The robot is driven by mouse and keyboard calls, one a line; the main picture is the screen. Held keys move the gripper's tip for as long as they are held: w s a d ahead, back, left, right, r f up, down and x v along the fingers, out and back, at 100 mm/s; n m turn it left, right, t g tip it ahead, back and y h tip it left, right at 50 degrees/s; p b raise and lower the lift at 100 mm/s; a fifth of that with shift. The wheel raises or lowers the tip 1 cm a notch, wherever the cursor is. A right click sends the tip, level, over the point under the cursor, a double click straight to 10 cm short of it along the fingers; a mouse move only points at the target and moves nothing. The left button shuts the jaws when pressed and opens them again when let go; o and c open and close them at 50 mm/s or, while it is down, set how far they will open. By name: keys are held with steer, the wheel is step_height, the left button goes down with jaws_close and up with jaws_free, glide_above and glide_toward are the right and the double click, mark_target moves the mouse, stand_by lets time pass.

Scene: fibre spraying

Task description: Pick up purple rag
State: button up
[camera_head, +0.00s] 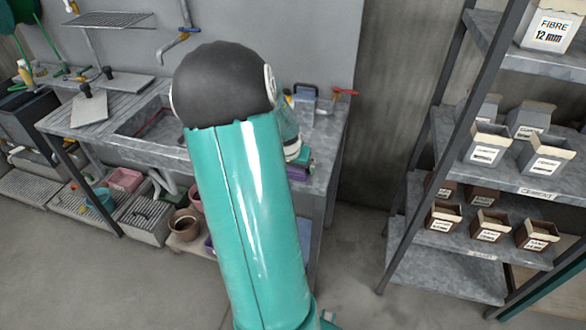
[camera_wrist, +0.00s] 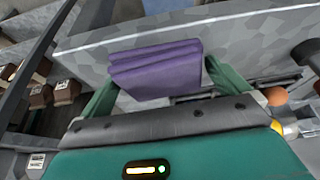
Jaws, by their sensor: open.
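The purple rag (camera_wrist: 155,68) is a folded, layered cloth, seen in the wrist view on the grey metal counter near its edge. My gripper (camera_wrist: 162,80) is open, with one green finger on each side of the rag. The rag lies between the fingers, and I cannot tell whether either finger touches it. In the head view a small purple part of the rag (camera_head: 298,172) shows at the right end of the counter, below my gripper (camera_head: 301,157). My arm hides much of that area.
The metal sink counter (camera_head: 322,140) has a red-handled item (camera_head: 343,92) at its back right. A shelf rack with labelled boxes (camera_head: 490,145) stands to the right. Pots and bins (camera_head: 125,180) sit under the counter. The floor between counter and rack is clear.

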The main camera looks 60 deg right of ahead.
steer(key=shift+c, duration=0.4)
steer(key=c, duration=0.7)
steer(key=shift+o, duration=0.2)
steer(key=shift+r, duration=0.15)
steer(key=shift+r, duration=0.65)
steer(key=w+a+r, duration=0.8)
steer(key=w+r, duration=0.3)
steer(key=shift+w+r, duration=0.2)
steer(key=shift+r, duration=0.05)
